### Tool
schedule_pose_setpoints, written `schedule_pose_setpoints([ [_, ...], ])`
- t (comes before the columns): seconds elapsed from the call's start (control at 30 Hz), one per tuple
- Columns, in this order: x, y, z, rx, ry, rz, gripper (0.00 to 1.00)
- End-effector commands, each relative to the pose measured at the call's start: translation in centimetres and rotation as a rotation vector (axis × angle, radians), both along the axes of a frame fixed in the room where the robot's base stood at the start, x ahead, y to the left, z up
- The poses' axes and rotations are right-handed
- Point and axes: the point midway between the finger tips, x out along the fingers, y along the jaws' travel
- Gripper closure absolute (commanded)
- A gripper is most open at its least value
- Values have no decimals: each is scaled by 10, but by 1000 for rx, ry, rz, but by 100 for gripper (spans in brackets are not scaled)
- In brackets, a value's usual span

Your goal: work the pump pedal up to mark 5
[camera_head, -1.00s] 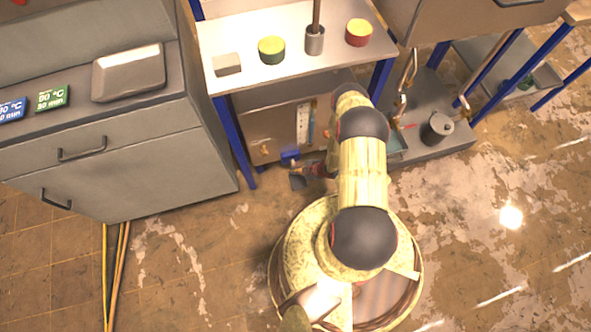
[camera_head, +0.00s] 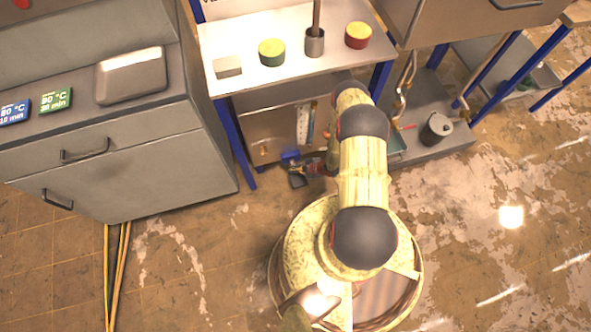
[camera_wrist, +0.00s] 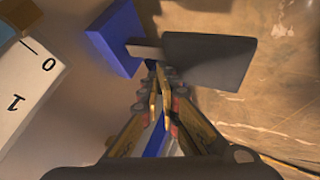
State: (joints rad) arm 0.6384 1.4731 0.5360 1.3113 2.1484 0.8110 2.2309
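The pump pedal is a dark grey plate (camera_wrist: 208,60) on a short grey arm beside a blue block (camera_wrist: 115,38) in the wrist view. In the head view the pedal (camera_head: 298,181) is low under the bench, just in front of the blue block (camera_head: 290,156). A white scale plate (camera_wrist: 28,95) shows marks 0 and 1 at the wrist view's left; its higher marks are out of view. My gripper (camera_wrist: 157,84) looks shut, with its fingertips together by the pedal's near edge. I cannot tell whether they touch it. In the head view my arm partly hides the gripper.
A bench (camera_head: 225,92) with several small items stands above the pedal, on blue legs (camera_head: 236,145). A grey cabinet (camera_head: 120,165) stands at the left. A low grey platform with a canister (camera_head: 437,128) is right of my arm. The floor in front is mostly clear.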

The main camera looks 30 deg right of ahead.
Motion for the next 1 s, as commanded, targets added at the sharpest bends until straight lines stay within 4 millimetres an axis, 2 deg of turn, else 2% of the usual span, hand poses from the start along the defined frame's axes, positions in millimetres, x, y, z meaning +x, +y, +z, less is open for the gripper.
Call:
schedule_pose_setpoints([
  [0.03, -6, 4, 2, 5, 11, 2, 100],
  [0.3, -2, 2, 16, 4, 6, 1, 100],
  [0.73, 1, 1, 20, 2, 2, 1, 100],
  [1.0, 3, 0, 43, 1, 0, 1, 100],
])
